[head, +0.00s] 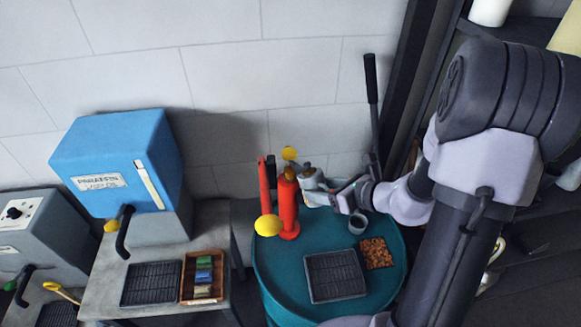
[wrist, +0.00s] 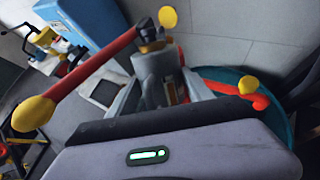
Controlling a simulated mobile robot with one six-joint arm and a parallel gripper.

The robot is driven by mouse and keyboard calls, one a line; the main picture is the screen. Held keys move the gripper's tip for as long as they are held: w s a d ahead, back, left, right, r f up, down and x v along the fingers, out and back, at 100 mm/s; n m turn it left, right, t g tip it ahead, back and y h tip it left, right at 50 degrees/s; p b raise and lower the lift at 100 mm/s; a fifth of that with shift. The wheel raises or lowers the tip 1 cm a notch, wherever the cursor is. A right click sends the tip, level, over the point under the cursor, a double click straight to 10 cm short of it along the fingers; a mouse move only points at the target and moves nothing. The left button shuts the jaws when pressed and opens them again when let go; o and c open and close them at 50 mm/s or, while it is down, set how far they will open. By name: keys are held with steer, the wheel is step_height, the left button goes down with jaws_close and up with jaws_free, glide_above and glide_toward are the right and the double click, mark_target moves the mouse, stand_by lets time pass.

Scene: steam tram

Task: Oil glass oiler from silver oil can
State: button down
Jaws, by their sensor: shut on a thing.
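A long red arm (wrist: 90,75) with a yellow end crosses to the left, and a shorter red part (wrist: 258,100) shows at right. The jaws hide much of the held thing, so I cannot tell its whole shape. I cannot make out a silver oil can or a glass oiler for certain.
The teal drum (head: 265,275) carries a black grid tray (head: 335,277), a brown granular patch (head: 376,252) and a small grey cup (head: 358,222). At left are a blue lettered tank (head: 120,165) with a tap and a wooden box (head: 187,285) of coloured blocks. A black lever (head: 372,90) stands behind.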

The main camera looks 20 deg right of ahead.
steer(key=shift+f+t+b, duration=0.3)
steer(key=shift+f+b, duration=0.1)
steer(key=shift+b, duration=0.9)
steer(key=shift+r, duration=0.15)
steer(key=shift+r+p, duration=0.15)
steer(key=shift+p, duration=0.3)
steer(key=shift+r+p, duration=0.15)
steer(key=shift+p, duration=0.25)
